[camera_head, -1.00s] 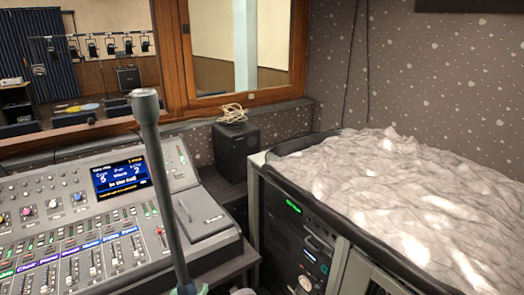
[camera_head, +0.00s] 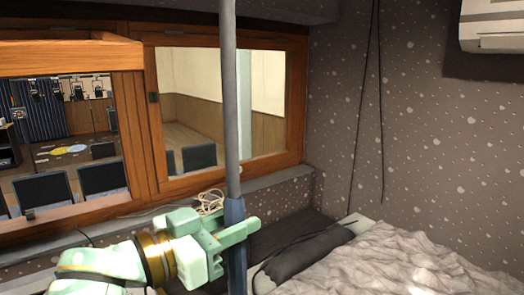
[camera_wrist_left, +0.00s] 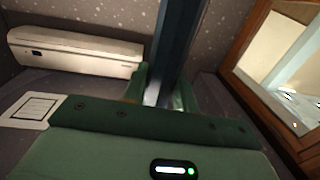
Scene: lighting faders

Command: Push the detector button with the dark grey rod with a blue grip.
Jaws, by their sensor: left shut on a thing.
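The dark grey rod (camera_head: 231,100) stands nearly upright in the middle of the head view, and its top end is cut off by the upper edge. Its blue grip (camera_head: 235,212) is between the fingers of my pale green left gripper (camera_head: 236,240), which is shut on it. The wrist view also shows the rod (camera_wrist_left: 174,45) rising away between the fingers of the left gripper (camera_wrist_left: 163,92). I cannot make out the detector button in either view now. My right gripper is not in view.
A wood-framed window (camera_head: 296,100) is behind the rod. A white wall unit (camera_head: 490,28) hangs at the upper right and shows in the wrist view (camera_wrist_left: 75,52). A crumpled pale cover (camera_head: 410,262) lies at lower right. A white square panel (camera_wrist_left: 32,109) shows at left in the wrist view.

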